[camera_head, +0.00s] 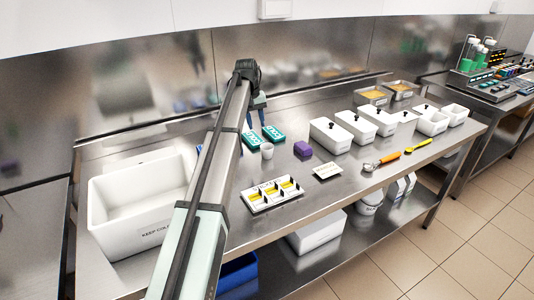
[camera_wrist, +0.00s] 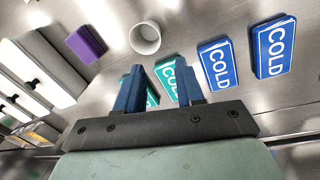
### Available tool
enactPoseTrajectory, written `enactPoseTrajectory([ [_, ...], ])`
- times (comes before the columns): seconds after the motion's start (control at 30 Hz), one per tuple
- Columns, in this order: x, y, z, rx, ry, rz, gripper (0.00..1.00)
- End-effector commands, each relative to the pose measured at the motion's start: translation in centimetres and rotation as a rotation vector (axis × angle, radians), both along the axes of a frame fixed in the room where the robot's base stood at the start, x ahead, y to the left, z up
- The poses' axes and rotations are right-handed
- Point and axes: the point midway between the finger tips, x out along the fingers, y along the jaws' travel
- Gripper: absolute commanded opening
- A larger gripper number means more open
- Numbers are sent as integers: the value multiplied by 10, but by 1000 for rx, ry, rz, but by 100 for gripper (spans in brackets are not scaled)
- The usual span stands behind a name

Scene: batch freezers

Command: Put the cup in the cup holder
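A small white cup (camera_head: 267,150) stands on the steel table to the right of my arm. In the wrist view the cup (camera_wrist: 146,37) shows its round open mouth, above and apart from my fingers. My gripper (camera_head: 258,103) is raised over the back of the table. In the wrist view its two blue fingers (camera_wrist: 160,88) are spread apart with nothing held between them. Teal packs show behind the fingers. I cannot tell for sure which thing is the cup holder; a white tray (camera_head: 250,199) with yellow and black parts lies near the front edge.
Teal packs (camera_head: 273,133) lie behind the cup, and blue COLD packs (camera_wrist: 217,64) show in the wrist view. A purple block (camera_head: 303,149), a small white plate (camera_head: 327,171), scoops (camera_head: 381,162) and lidded white tubs (camera_head: 331,135) lie rightward. A large white bin (camera_head: 113,220) stands left.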

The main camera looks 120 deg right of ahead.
Motion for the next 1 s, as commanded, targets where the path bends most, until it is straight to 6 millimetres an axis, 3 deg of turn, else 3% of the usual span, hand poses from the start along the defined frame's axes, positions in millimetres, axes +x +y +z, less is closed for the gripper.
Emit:
enactPoseTrajectory([
  [0.33,-7,4,-57,2,-2,1,38],
  [0.67,-10,6,-78,1,-1,2,38],
  [1.0,-15,13,-117,-1,0,2,38],
])
